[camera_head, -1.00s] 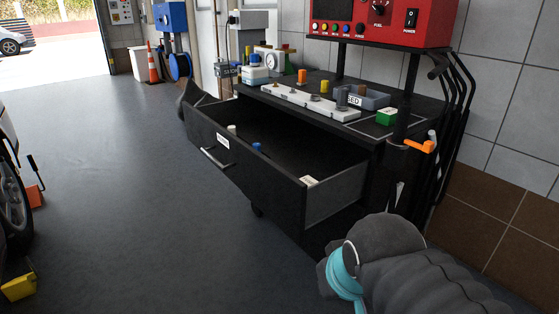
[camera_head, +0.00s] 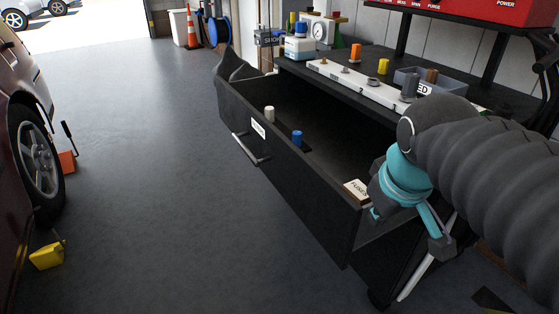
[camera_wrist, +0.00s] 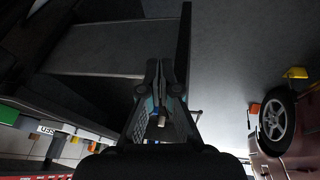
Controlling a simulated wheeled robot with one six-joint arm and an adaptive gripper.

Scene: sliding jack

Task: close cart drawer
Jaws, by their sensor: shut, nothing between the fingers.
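The black cart drawer (camera_head: 300,185) stands pulled out of the dark cart, open at the top, in the head view. Its front carries a metal bar handle (camera_head: 250,150) and a white label. Inside lie a white-topped item (camera_head: 269,114), a blue item (camera_head: 298,138) and a box marked FUSES (camera_head: 357,189). My arm reaches in from the right, across the drawer's near end. In the wrist view my gripper (camera_wrist: 160,70) is shut and empty, beside dark panels that look like the drawer. I cannot tell whether the fingertips touch them.
The cart top holds a white strip with fittings (camera_head: 350,84) and a grey tray (camera_head: 425,82). A car wheel (camera_head: 37,160) and yellow chock (camera_head: 47,256) stand at the left. The grey floor before the drawer is clear.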

